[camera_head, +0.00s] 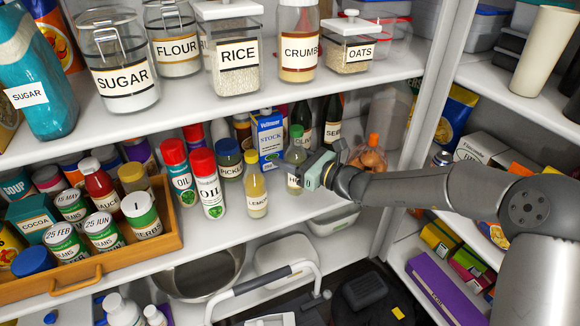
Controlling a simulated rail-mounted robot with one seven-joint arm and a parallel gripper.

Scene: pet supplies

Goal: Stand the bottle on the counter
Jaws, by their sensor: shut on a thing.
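A clear bottle with a green cap (296,152) is upright at the middle shelf, with a white label that is partly covered. My gripper (312,172) reaches in from the right and is shut on this bottle at its side. The fingers hide part of the bottle's body and label. Its base appears at or just above the shelf surface; I cannot tell whether it touches. No separate counter can be made out; the white middle shelf (235,222) is the surface beneath the bottle.
A yellow lemon bottle (256,192), an oil bottle (207,184) and a pickle jar (229,160) stand left of the held bottle. A stock box (270,140) and dark bottles (331,120) are behind. A wooden tray of cans (172,243) is left. The upper shelf (190,103) overhangs.

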